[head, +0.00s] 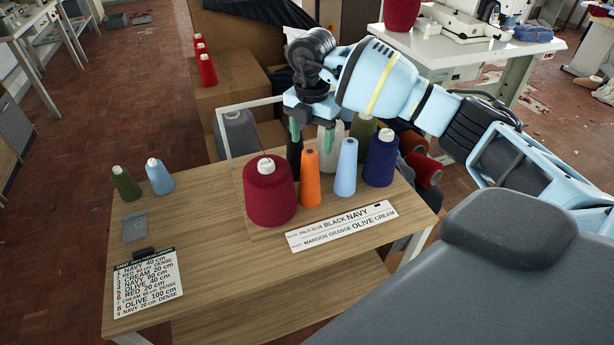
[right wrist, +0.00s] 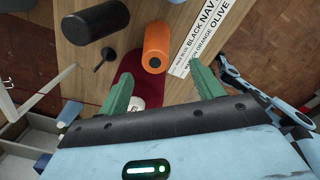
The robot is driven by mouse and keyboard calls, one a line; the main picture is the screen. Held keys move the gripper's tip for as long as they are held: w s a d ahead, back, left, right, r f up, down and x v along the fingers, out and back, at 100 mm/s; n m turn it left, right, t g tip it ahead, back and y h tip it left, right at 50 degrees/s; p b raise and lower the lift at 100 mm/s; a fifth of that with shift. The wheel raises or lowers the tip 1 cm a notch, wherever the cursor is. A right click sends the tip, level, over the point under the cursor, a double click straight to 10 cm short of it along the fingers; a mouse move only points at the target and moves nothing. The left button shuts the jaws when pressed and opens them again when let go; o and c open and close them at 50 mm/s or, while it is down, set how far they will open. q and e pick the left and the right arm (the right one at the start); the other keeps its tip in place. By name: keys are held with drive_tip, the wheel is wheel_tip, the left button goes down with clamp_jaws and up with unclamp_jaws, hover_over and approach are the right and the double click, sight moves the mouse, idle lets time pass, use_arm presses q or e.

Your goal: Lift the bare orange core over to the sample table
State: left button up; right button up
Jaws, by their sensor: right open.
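The bare orange core (head: 310,182) stands upright on the wooden table (head: 205,245), between the maroon cone and the bare pale blue core. From the right wrist I see the orange core (right wrist: 157,42) from above, with a dark hole in its top. My right gripper (head: 312,140) is open and empty, its green fingers pointing down above and behind the orange core. In the right wrist view the fingers (right wrist: 163,80) are spread, with the core beyond their tips and not between them. My left gripper is not in view. Which surface is the sample table I cannot tell.
A maroon cone (head: 269,195), pale blue core (head: 346,168) and navy cone (head: 381,158) stand close beside the orange core. A label strip (head: 341,226) lies in front. Two small cores, a grey card and a list (head: 148,283) are at left. The table's middle left is clear.

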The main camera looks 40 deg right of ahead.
sight(310, 152)
drive_tip(key=shift+w+f, duration=0.2)
drive_tip(key=shift+f, duration=1.35)
wheel_tip(310, 152, down, 4)
drive_tip(key=shift+w+f, duration=0.15)
drive_tip(key=shift+f, duration=0.1)
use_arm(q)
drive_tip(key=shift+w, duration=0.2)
use_arm(e)
drive_tip(key=c, duration=1.1)
drive_tip(key=shift+c, duration=0.9)
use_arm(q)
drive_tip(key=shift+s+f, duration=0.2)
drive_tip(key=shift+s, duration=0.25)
